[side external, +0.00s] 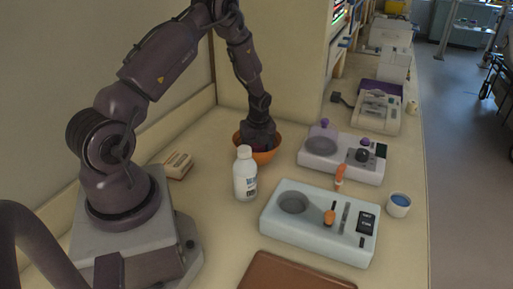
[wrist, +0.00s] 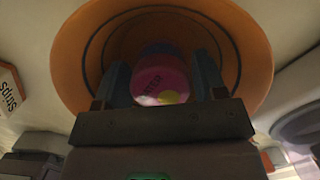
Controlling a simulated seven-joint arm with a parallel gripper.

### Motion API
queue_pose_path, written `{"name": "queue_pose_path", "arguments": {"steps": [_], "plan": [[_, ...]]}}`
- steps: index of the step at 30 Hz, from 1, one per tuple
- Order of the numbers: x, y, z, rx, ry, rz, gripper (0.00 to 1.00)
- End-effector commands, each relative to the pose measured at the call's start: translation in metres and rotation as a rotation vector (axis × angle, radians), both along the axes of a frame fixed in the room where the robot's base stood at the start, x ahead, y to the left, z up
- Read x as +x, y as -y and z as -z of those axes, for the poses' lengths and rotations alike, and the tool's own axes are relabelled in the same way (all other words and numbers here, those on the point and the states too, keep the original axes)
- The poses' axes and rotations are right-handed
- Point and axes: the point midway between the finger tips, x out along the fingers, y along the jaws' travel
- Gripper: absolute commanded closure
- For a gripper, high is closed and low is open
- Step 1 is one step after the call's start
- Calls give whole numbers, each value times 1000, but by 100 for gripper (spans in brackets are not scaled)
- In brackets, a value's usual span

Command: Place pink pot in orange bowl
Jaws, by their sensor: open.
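The orange bowl (side external: 264,156) stands on the counter near the back wall, beyond the white bottle. It also fills the upper part of the wrist view (wrist: 75,50). My gripper (side external: 259,148) reaches down into the bowl. In the wrist view my gripper (wrist: 160,82) has its two fingers apart, one on each side of the pink pot (wrist: 158,82). The pot is inside the bowl, with a yellow patch and dark lettering on its pink face. Whether the fingers touch it cannot be told. In the side view the pot is mostly hidden by my gripper and the bowl rim.
A white bottle (side external: 244,174) stands close in front of the bowl. Two devices with knobs, one white (side external: 318,152) and one pale blue (side external: 275,215), lie to the right. A small box (side external: 178,165) is left. A blue-topped cup (side external: 398,206) and brown board (side external: 290,274) are nearer.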

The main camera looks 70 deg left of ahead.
Motion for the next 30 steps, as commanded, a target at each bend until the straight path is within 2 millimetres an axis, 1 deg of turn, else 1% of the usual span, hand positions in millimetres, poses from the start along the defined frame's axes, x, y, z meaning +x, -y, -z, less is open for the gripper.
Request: {"name": "queue_pose_path", "arguments": {"steps": [12,16,20,22,23,26,27,29,30], "plan": [[1,12,-84,3,6,1,35],[0,15,-103,2,3,-1,35],[0,18,-114,2,4,-4,35],[2,23,-124,5,17,-26,35],[3,27,-131,8,28,-45,35],[5,49,-165,14,87,-160,35],[5,62,-182,15,121,-224,35],[1,83,-209,6,176,-335,35],[-3,99,-227,-4,214,-414,35]]}}
